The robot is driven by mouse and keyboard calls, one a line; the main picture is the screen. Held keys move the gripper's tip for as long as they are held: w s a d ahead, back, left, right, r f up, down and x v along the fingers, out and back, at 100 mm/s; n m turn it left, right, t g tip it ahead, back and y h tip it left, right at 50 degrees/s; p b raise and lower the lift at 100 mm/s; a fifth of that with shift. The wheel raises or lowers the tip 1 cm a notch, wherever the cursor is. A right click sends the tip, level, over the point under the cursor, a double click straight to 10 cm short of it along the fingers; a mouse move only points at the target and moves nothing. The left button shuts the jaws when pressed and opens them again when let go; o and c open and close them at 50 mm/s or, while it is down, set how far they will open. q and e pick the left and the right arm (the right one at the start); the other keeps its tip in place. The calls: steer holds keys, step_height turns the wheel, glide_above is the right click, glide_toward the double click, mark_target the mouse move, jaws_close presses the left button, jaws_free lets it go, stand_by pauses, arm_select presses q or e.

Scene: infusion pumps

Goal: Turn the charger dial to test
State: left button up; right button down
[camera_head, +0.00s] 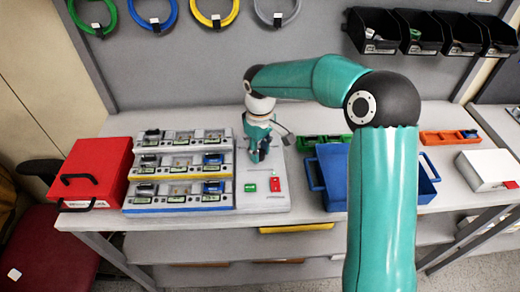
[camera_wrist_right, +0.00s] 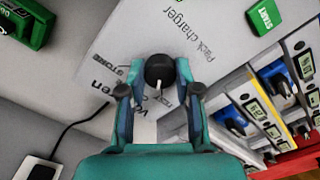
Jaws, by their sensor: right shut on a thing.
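The charger dial (camera_wrist_right: 160,70) is a round black knob with a white pointer mark, seen between my fingers in the right wrist view. The mark points toward the bottom of that picture. My right gripper (camera_head: 258,154) reaches down onto the pack charger (camera_head: 240,206); in the right wrist view its fingers (camera_wrist_right: 160,90) are shut on the dial, one on each side. Lettering around the dial is partly hidden by the fingers; "STORE" is partly readable. In the head view the gripper hides the dial. My left gripper is not in view.
A green start button (camera_head: 250,188) and a red button (camera_head: 275,184) sit on the charger's front. Left of it are stacked racks of units (camera_head: 180,187) and a red case (camera_head: 97,165). A blue bin (camera_head: 325,182) stands right.

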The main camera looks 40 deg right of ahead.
mark_target(261, 153)
steer(key=shift+r+n, duration=0.1)
steer(key=shift+n, duration=1)
steer(key=c, duration=0.8)
jaws_free()
step_height(261, 153, up, 12)
steer(key=shift+d, duration=0.1)
